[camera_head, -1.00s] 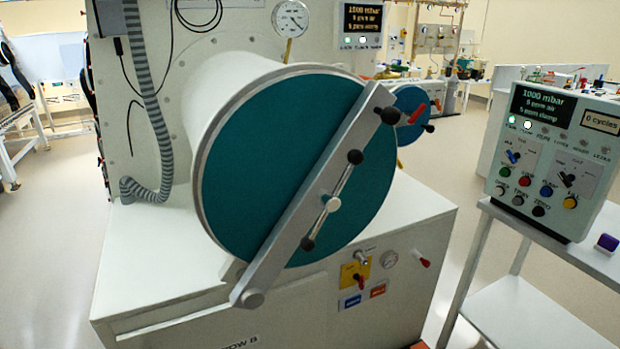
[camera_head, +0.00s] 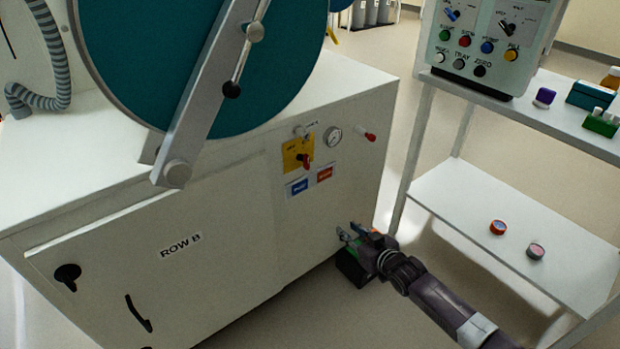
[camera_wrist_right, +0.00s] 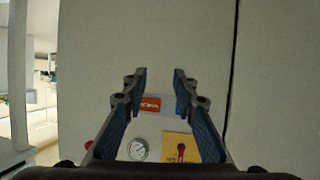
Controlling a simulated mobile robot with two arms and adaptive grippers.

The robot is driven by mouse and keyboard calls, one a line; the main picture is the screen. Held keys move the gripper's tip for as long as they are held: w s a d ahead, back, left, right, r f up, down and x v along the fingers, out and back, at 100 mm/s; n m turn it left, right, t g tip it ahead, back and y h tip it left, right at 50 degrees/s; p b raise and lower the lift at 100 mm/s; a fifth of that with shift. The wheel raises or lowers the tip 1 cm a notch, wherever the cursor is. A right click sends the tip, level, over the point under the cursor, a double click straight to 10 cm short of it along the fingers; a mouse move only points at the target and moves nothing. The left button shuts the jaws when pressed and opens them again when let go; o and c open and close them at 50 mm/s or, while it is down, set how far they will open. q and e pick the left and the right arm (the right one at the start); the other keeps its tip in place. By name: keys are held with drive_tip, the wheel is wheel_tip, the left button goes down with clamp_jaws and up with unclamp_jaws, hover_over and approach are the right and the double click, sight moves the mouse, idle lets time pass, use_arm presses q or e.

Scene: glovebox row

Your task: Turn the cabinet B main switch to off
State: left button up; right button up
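The main switch is a red handle (camera_head: 305,162) on a yellow plate (camera_head: 289,156) on the front of the cabinet (camera_head: 215,255) marked ROW B. The handle looks about upright. In the right wrist view the switch (camera_wrist_right: 181,152) shows upside down near the bottom edge, between the fingers. My right gripper (camera_head: 347,234) is low in front of the cabinet's right part, below and right of the switch and apart from it. It is open and empty in the right wrist view (camera_wrist_right: 160,78). My left gripper is not in view.
A gauge (camera_head: 333,137) and a red-tipped valve (camera_head: 370,136) are right of the switch. A blue label (camera_head: 298,186) and an orange label (camera_head: 324,174) are below it. A large teal round door (camera_head: 150,60) juts out above. A shelf trolley (camera_head: 450,205) stands to the right.

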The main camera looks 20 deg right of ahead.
drive_tip(key=w+a+r+t+y+b, duration=0.2)
drive_tip(key=w+r+b, duration=0.15)
drive_tip(key=r, duration=0.55)
use_arm(q)
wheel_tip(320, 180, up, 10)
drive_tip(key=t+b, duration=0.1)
drive_tip(key=b, duration=0.2)
use_arm(e)
drive_tip(key=n+t+y, duration=0.2)
approach(308, 160)
drive_tip(key=w, duration=0.2)
drive_tip(key=x, duration=0.3)
drive_tip(key=b+x, duration=0.1)
drive_tip(key=x, duration=0.2)
drive_tip(key=shift+w+a, duration=0.3)
drive_tip(key=shift+a, duration=0.05)
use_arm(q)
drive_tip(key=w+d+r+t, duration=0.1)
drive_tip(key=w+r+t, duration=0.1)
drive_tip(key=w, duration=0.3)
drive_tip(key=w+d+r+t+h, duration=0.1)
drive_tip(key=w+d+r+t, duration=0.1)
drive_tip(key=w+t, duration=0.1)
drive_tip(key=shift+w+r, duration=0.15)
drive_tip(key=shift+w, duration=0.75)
use_arm(e)
drive_tip(key=shift+w+a, duration=0.1)
drive_tip(key=shift+w, duration=0.15)
clamp_jaws()
